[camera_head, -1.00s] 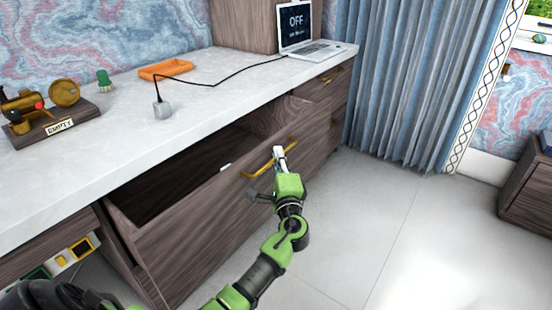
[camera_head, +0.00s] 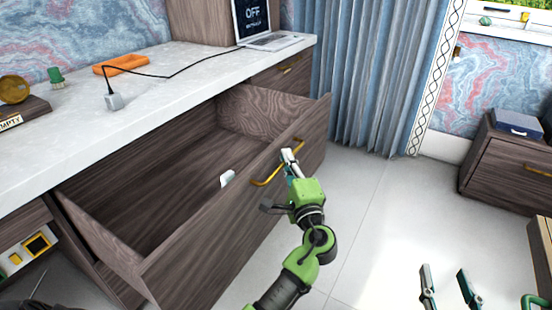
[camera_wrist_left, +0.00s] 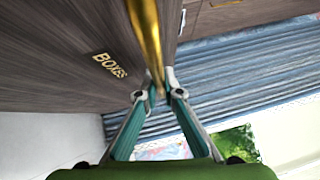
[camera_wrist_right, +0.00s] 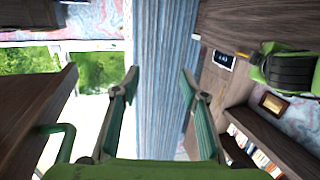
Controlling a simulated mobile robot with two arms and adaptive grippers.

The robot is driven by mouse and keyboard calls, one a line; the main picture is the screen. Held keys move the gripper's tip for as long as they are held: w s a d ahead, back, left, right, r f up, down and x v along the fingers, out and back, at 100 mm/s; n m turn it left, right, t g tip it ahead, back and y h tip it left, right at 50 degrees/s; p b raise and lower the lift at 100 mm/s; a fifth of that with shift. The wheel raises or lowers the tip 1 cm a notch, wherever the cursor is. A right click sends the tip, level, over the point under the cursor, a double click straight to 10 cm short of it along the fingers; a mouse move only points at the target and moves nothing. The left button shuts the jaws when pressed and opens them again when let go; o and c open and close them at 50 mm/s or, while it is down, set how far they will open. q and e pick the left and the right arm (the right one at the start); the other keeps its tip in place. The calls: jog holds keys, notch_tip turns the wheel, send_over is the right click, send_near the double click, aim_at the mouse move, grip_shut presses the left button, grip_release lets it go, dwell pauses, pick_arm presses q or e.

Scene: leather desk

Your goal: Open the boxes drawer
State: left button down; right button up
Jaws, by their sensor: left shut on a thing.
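The boxes drawer (camera_head: 225,225) is a wide wooden drawer under the white counter, pulled well out so its inside shows. Its brass handle (camera_head: 265,182) is on the front; in the left wrist view the handle (camera_wrist_left: 147,35) runs between the fingers, beside gold lettering "BOXES" (camera_wrist_left: 109,66). My left gripper (camera_head: 289,158) is shut on the handle. A small white object (camera_head: 227,178) lies inside the drawer near its front wall. My right gripper (camera_head: 447,284) is at the lower right, open and empty; its spread fingers also show in the right wrist view (camera_wrist_right: 158,85).
A laptop (camera_head: 262,32), an orange tray (camera_head: 121,64) and a grey plug-like block (camera_head: 114,101) sit on the counter (camera_head: 165,85). A wooden cabinet (camera_head: 510,165) stands at right. Grey floor (camera_head: 365,215) lies clear before the drawer.

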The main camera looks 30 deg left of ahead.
pick_arm(q)
jog(key=shift+s+d+f, duration=0.15)
jog(key=shift+d, duration=1.7)
pick_arm(e)
jog(key=shift+d+r+t+y, duration=0.15)
jog(key=shift+r+t, duration=0.3)
jog(key=shift+r, duration=0.5)
jog(key=shift+a+r+t+y, duration=0.1)
jog(key=shift+r+t+y, duration=0.25)
jog(key=shift+r, duration=0.6)
pick_arm(q)
jog(key=c, duration=2.4)
grip_release()
jog(key=shift+c, duration=0.2)
jog(key=v, duration=0.8)
jog(key=shift+d, duration=0.1)
